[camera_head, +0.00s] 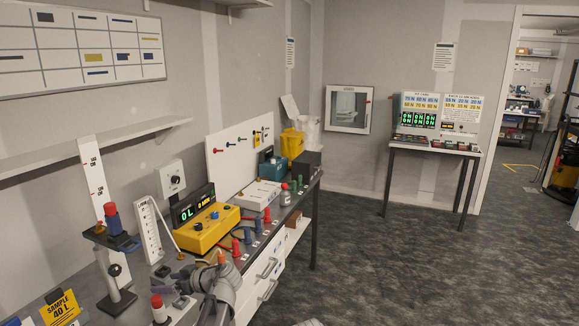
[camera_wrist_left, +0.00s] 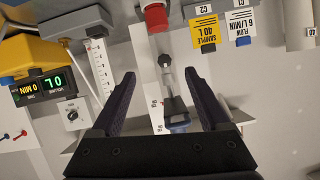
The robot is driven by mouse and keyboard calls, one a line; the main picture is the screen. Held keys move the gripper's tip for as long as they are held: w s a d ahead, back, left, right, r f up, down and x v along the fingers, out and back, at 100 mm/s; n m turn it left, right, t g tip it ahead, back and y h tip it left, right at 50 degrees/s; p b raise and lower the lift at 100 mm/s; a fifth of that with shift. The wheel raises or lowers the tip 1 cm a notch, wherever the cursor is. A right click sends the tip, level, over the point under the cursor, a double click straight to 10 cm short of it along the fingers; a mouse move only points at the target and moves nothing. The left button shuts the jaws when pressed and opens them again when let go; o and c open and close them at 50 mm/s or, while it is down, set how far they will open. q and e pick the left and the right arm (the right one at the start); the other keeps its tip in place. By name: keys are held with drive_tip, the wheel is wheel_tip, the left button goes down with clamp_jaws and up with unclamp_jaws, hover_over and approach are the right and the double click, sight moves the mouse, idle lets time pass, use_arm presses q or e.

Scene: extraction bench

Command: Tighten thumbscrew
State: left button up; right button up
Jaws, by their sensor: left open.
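A small stand with an upright metal post (camera_head: 123,279) stands near the front left of the bench. A dark round knob (camera_head: 114,270), which looks like the thumbscrew, sits on the side of the post. My right gripper is not in view.
A red-topped white cylinder (camera_head: 159,309) stands close to my left gripper. A yellow meter box (camera_head: 207,229) with a display reading 0 L is behind. A yellow SAMPLE 40 L sign (camera_head: 62,308) is at the front left.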

use_arm(q)
drive_tip(key=s+d+f+m+g+h, duration=0.1)
drive_tip(key=s+d+f+m+h, duration=0.3)
drive_tip(key=s+d, duration=0.4)
drive_tip(key=s+d+f+m+g+h, duration=0.2)
drive_tip(key=s+d+f+m, duration=0.3)
drive_tip(key=s+d, duration=0.3)
drive_tip(key=s+d+f+m+g+h, duration=0.1)
drive_tip(key=s+d+f+m+h, duration=0.3)
drive_tip(key=d, duration=0.9)
drive_tip(key=s+m+h, duration=0.1)
drive_tip(key=s+m, duration=0.2)
drive_tip(key=s, duration=0.1)
drive_tip(key=shift+d+f+g+h, duration=0.15)
drive_tip(key=shift+f+g+h, duration=0.1)
drive_tip(key=shift+g+h, duration=0.05)
drive_tip(key=shift+s, duration=0.1)
